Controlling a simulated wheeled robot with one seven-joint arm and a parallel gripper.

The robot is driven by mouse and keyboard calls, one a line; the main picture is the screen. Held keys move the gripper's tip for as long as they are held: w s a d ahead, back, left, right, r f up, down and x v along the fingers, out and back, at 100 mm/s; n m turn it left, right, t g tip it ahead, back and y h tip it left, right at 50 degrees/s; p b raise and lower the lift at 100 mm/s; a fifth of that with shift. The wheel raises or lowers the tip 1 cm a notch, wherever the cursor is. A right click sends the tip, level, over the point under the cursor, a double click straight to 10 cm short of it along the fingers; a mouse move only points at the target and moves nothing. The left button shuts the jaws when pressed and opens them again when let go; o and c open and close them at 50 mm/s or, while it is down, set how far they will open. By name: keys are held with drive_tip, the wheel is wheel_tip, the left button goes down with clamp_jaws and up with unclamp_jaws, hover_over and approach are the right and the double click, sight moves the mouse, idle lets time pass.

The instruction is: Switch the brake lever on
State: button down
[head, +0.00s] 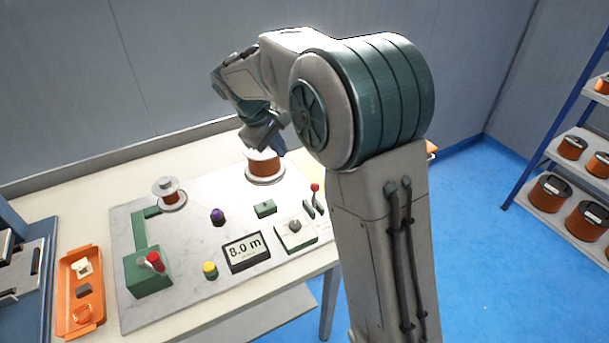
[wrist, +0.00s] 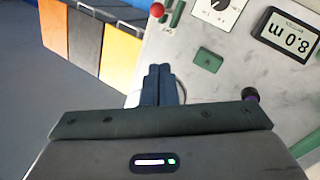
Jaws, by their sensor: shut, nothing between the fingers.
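A lever with a red ball knob (head: 315,188) stands in a green bracket at the right end of the marble panel (head: 190,235). It also shows at the top of the wrist view (wrist: 157,10), apart from my gripper. A second red handle (head: 154,260) sits on a green box at the panel's left; no label shows which one is the brake lever. My gripper (wrist: 160,72) is shut and empty, its fingers together. In the head view it hangs above the copper spool (head: 265,168) at the back of the panel; its fingertips are hard to make out there.
The panel also carries a display reading 8.0 m (head: 245,251), a dial box (head: 296,234), a green block (head: 264,208), a purple knob (head: 217,216), a yellow button (head: 210,270) and a smaller spool (head: 170,194). An orange tray (head: 65,318) lies left. Shelves with spools stand right.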

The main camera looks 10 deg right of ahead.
approach(314, 195)
drive_tip(key=w+a, duration=0.1)
drive_tip(key=w, duration=0.3)
drive_tip(key=d+f, duration=0.1)
drive_tip(key=s+d+f+p, duration=0.1)
drive_tip(key=shift+s+f, duration=0.35)
drive_tip(key=shift+f, duration=0.05)
